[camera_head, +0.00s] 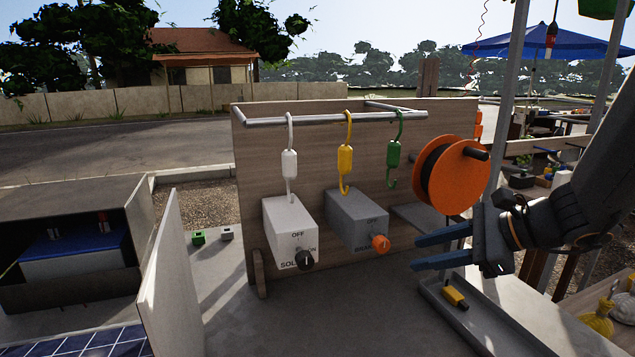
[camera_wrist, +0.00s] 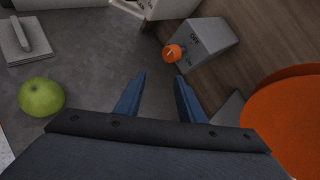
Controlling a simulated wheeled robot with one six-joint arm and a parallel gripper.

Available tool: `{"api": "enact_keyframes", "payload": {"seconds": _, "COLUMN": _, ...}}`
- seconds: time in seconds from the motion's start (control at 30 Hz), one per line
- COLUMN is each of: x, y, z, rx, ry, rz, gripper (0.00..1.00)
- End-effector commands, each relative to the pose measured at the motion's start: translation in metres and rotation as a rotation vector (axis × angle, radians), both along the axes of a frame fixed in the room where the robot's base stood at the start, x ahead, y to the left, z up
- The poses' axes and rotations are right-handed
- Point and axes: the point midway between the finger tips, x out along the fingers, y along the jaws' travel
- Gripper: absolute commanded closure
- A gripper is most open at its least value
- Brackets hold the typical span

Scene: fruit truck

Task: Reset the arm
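My gripper (camera_head: 416,252) is at the right in the head view, reaching in from the right edge and pointing left. Its two blue fingers are apart with nothing between them. In the wrist view the fingers (camera_wrist: 161,77) also stand open and empty above the grey tabletop. The grey switch box (camera_head: 357,219) with an orange knob (camera_head: 380,244) is just left of the fingertips, apart from them. In the wrist view the box (camera_wrist: 207,42) lies ahead of the fingers.
An orange reel (camera_head: 452,176) is on the wooden panel above my gripper. A white switch box (camera_head: 290,232) stands left, under hanging hooks. A metal tray (camera_head: 490,318) with a yellow object (camera_head: 455,296) lies below. A green apple (camera_wrist: 41,97) shows in the wrist view.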

Motion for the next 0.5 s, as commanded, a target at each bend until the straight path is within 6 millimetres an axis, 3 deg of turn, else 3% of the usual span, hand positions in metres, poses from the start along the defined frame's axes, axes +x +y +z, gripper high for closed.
{"api": "enact_keyframes", "payload": {"seconds": 0.03, "x": -0.019, "y": 0.019, "z": -0.02, "rx": -0.095, "ry": 0.024, "rz": 0.124, "gripper": 0.64}}
{"api": "enact_keyframes", "payload": {"seconds": 0.1, "x": -0.046, "y": 0.033, "z": -0.046, "rx": -0.235, "ry": 0.041, "rz": 0.296, "gripper": 0.64}}
{"api": "enact_keyframes", "payload": {"seconds": 0.3, "x": -0.107, "y": 0.04, "z": -0.1, "rx": -0.624, "ry": 0.0, "rz": 0.814, "gripper": 0.64}}
{"api": "enact_keyframes", "payload": {"seconds": 0.5, "x": -0.125, "y": 0.027, "z": -0.123, "rx": -0.945, "ry": -0.149, "rz": 1.297, "gripper": 0.64}}
